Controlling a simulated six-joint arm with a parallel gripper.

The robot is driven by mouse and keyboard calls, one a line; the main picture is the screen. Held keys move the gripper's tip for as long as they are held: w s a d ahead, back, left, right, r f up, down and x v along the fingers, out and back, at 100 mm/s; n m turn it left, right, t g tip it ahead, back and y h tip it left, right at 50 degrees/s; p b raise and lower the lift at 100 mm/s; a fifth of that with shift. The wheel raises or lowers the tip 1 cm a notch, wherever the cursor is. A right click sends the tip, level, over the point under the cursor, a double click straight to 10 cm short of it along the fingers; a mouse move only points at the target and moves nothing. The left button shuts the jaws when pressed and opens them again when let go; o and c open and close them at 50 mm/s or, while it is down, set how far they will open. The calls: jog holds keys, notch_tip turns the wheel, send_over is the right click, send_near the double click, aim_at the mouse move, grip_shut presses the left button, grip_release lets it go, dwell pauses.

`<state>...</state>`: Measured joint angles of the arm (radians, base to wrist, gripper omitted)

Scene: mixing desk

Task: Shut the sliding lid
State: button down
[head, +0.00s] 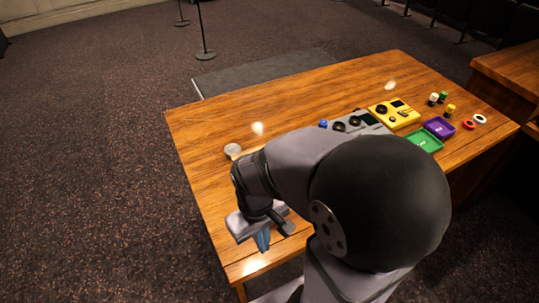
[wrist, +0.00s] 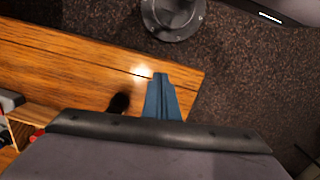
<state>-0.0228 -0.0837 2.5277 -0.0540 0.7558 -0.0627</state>
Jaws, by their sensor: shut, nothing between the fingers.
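My gripper (head: 262,241) is shut and empty, its blue fingers together and pointing down over the near left end of the wooden desk. The fingers also show in the wrist view (wrist: 161,92), with the desk's edge and corner around them. No sliding lid can be made out clearly in either view. In the wrist view, part of a pale wooden piece (wrist: 36,117) shows at the lower left, with red and dark items beside it; my gripper body hides the rest. I cannot tell whether it belongs to the lidded box. In the head view, my arm covers the middle of the desk.
A yellow device (head: 394,115), a grey device (head: 372,122), a purple tray (head: 439,128) and a green tray (head: 425,143) stand toward the right. Several small coloured pieces lie beyond them. A round pale object (head: 232,151) is near my wrist. The desk's far left surface is mostly clear.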

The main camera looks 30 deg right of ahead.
jog(key=w+d+r+n+g+h+p, duration=0.1)
jog(key=w+d+r+n+h+p, duration=0.3)
jog(key=n, duration=0.6)
jog(key=w+d+r+n+g+h+p, duration=0.2)
jog(key=d+n+h+p, duration=0.15)
jog(key=n+h, duration=0.5)
jog(key=w+a+f+t+h+b, duration=0.1)
jog(key=w+a+f+t+b, duration=0.15)
jog(key=w+b, duration=0.55)
jog(key=w+a+f+t+h+b, duration=0.2)
jog(key=w+a+t+b, duration=0.15)
jog(key=w+b, duration=0.45)
jog(key=p+x, duration=0.2)
jog(key=x, duration=0.2)
jog(key=w+p+x, duration=0.1)
jog(key=x, duration=0.3)
jog(key=p+x, duration=0.2)
jog(key=x, duration=0.3)
jog(key=shift+w+r+p, duration=0.2)
jog(key=shift+p, duration=0.1)
jog(key=shift+x, duration=0.8)
jog(key=shift+d+f, duration=0.1)
jog(key=shift+f, duration=0.05)
